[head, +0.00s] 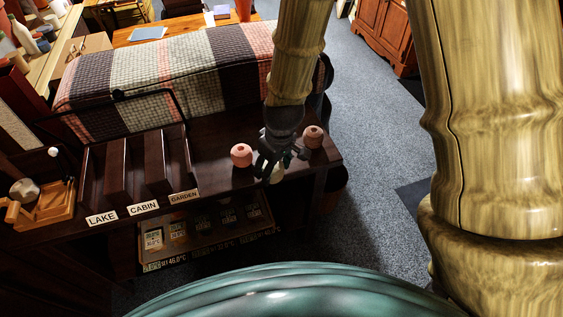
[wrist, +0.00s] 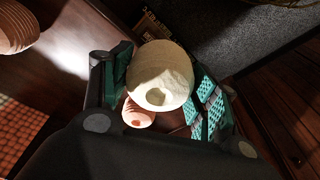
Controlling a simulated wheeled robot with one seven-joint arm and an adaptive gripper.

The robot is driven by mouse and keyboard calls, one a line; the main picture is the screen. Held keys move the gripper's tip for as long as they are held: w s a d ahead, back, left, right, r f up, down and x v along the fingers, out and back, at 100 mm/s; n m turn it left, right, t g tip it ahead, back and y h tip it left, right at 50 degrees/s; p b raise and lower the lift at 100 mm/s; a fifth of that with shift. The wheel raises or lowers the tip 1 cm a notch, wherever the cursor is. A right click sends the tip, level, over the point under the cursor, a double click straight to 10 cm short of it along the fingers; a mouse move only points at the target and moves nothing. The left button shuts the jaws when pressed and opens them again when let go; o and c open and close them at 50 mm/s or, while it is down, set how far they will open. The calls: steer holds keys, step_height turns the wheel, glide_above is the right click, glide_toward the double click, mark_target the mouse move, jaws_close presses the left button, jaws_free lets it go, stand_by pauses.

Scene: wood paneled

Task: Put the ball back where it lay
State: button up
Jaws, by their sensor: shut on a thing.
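A cream ball (head: 277,173) is held in my gripper (head: 270,164) over the front edge of the dark wooden table. In the wrist view the cream ball (wrist: 163,72) sits between the teal-padded fingers, with a small dark hollow on its near side. A pink ball (head: 241,155) rests on the table just left of my gripper. A brownish-pink ball (head: 313,136) rests to the right, near the table's right end. Two pinkish balls also show in the wrist view, one at the upper left (wrist: 14,27) and one partly hidden below the cream ball (wrist: 138,116); I cannot tell which is which.
A dark slotted rack (head: 138,167) stands left on the table, above labels LAKE, CABIN and GARDEN. A wooden box (head: 38,206) is farther left. A shelf with small number displays (head: 204,230) is below. A striped blanket (head: 170,70) lies behind. Carpet is open at right.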

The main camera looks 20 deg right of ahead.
steer(key=shift+s+a+f+n+b, duration=0.45)
steer(key=shift+s+a+n+b, duration=0.1)
steer(key=shift+n+b, duration=0.4)
steer(key=shift+s+a+r+n, duration=0.1)
steer(key=shift+s+r+n, duration=0.2)
steer(key=shift+s+n, duration=0.25)
steer(key=w+d, duration=0.2)
steer(key=w, duration=0.2)
steer(key=w+d+f+p, duration=0.1)
steer(key=w+d, duration=0.2)
steer(key=w, duration=0.2)
steer(key=w+d, duration=0.3)
steer(key=w, duration=0.1)
steer(key=shift+w+f+p, duration=0.25)
steer(key=shift+w+p, duration=0.05)
steer(key=shift+w, duration=0.05)
steer(key=shift+f+p, duration=0.3)
steer(key=shift+f, duration=1.4)
steer(key=shift+f, duration=0.15)
steer(key=o, duration=1.1)
step_height(320, 180, up, 12)
steer(key=s+d+b, duration=0.1)
